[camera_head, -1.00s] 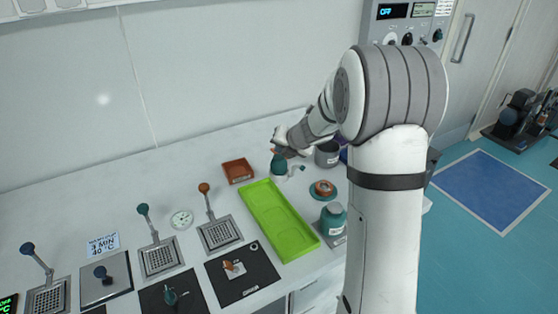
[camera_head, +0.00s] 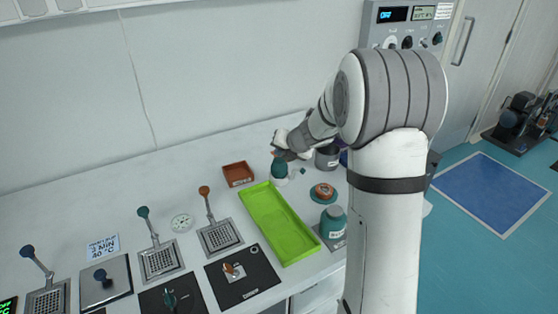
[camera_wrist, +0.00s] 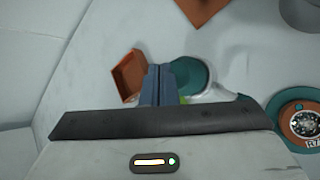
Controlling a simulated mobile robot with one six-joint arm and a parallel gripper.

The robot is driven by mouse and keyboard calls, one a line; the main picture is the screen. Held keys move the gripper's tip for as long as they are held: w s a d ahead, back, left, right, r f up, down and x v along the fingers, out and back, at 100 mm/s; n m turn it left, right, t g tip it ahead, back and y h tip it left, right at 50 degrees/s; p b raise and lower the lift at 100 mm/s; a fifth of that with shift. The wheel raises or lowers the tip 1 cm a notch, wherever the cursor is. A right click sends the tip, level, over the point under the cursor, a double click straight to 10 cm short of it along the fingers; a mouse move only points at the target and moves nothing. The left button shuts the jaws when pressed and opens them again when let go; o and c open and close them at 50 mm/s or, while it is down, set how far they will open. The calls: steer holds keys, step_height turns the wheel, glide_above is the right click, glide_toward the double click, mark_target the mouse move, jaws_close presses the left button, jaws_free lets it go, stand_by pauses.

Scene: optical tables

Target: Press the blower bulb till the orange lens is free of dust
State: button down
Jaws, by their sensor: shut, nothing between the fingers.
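The teal blower bulb (camera_head: 279,168) stands upright at the back of the table, with a pale base and a nozzle to its right. My gripper (camera_head: 280,153) is at the bulb's top. In the wrist view its blue fingers (camera_wrist: 165,70) are shut with nothing between them. They overlap the left side of the bulb (camera_wrist: 192,74); I cannot tell whether they touch it. The orange lens (camera_head: 323,190) sits on a round teal holder to the right of the bulb.
A terracotta tray (camera_head: 238,171) is left of the bulb and a green tray (camera_head: 275,222) is in front. A grey cup (camera_head: 327,157) stands behind the lens, and a teal jar (camera_head: 333,219) in front of it. Another orange-brown item (camera_wrist: 202,8) lies beyond the bulb.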

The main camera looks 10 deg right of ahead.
mark_target(281, 162)
steer(key=shift+f, duration=0.1)
stand_by(0.7)
steer(key=shift+f, duration=0.35)
steer(key=shift+f+b, duration=0.9)
steer(key=shift+b, duration=0.1)
stand_by(0.8)
steer(key=shift+r+p, duration=1.3)
steer(key=shift+p, duration=0.15)
steer(key=shift+r, duration=0.1)
step_height(281, 162, up, 5)
steer(key=p, duration=0.5)
